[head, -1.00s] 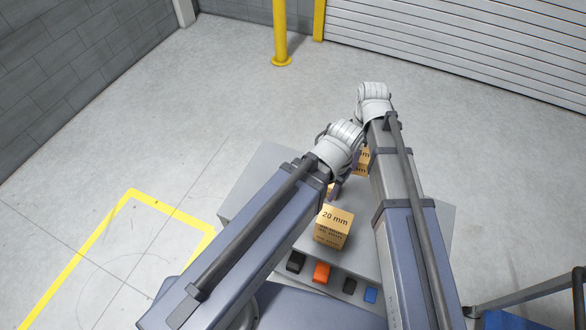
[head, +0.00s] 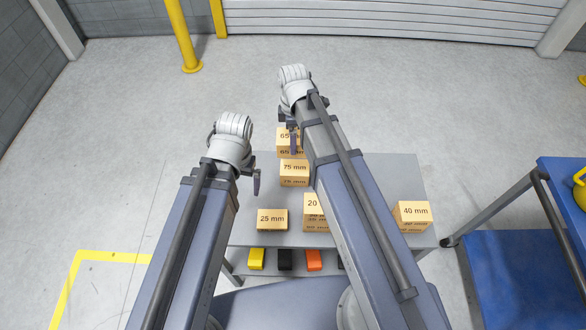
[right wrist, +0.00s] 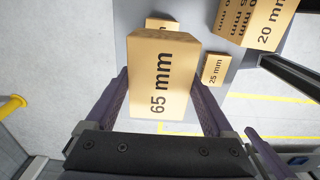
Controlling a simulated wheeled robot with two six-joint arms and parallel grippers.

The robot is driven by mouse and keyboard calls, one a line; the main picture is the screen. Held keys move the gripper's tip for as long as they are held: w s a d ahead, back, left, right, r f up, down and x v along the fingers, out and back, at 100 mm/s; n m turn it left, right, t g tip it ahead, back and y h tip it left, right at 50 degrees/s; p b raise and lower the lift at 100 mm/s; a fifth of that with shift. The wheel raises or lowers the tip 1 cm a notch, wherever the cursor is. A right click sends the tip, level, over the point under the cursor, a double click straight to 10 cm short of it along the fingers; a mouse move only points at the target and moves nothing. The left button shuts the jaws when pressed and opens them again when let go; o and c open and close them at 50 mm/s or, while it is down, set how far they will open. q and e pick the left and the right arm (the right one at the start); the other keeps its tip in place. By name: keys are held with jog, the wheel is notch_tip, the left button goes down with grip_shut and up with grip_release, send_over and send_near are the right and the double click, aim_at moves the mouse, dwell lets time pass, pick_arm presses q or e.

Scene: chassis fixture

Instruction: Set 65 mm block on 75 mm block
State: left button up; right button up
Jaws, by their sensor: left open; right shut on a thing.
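The tan 65 mm block (head: 283,142) is at the far side of the grey table, beyond the 75 mm block (head: 294,173). My right gripper (head: 291,140) is shut on the 65 mm block, which also shows between its fingers in the right wrist view (right wrist: 160,85). A block partly hidden behind it there (right wrist: 160,23) has no readable label. I cannot tell how high the 65 mm block is held. The 75 mm block stands apart from my left gripper (head: 252,182), which is open and empty at the table's left side.
A 25 mm block (head: 272,219), a 20 mm block (head: 311,204) and a 40 mm block (head: 412,215) stand on the near part of the table (head: 375,180). Yellow, black and orange items (head: 314,260) lie below. A blue cart (head: 520,250) stands to the right.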

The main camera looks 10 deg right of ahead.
jog(key=shift+d, duration=0.2)
jog(key=shift+f+b, duration=0.3)
jog(key=shift+f, duration=0.05)
notch_tip(320, 180, down, 6)
jog(key=b, duration=0.5)
jog(key=shift+r+b, duration=0.15)
jog(key=shift+b, duration=0.15)
notch_tip(320, 180, down, 4)
jog(key=b, duration=0.3)
jog(key=shift+r+b, duration=0.15)
jog(key=shift+b, duration=0.25)
jog(key=o, duration=1.3)
jog(key=shift+o, duration=0.2)
